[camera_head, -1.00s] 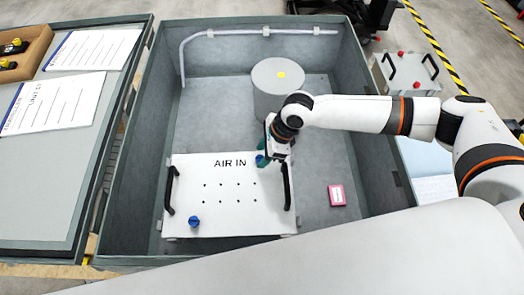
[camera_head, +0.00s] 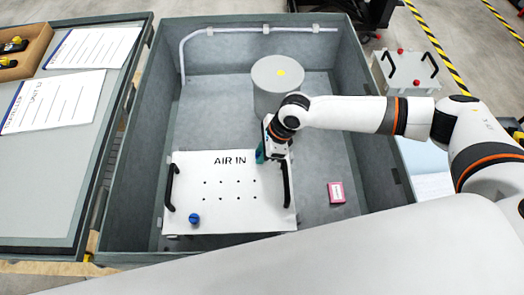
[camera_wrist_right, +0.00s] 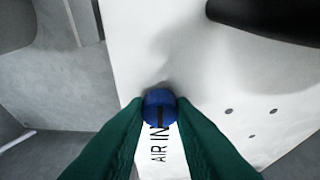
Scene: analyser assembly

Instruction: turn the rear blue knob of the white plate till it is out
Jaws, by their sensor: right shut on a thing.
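The white plate (camera_head: 222,217) marked AIR IN lies in the grey bin, with a black handle on each side. My right gripper (camera_head: 261,155) is at its rear right corner. In the right wrist view its green fingers (camera_wrist_right: 160,118) are shut on the rear blue knob (camera_wrist_right: 158,104), one on each side. The knob appears to sit at the plate surface; whether it is still threaded in I cannot tell. In the head view the gripper hides this knob. The front blue knob (camera_head: 194,218) stands on the plate's front left. My left gripper is not in view.
A grey cylinder (camera_head: 278,84) with a yellow dot stands behind my right gripper. A pink box (camera_head: 336,193) lies on the bin floor to the right. The bin's walls (camera_head: 118,190) surround the plate. A pipe runs along the back wall.

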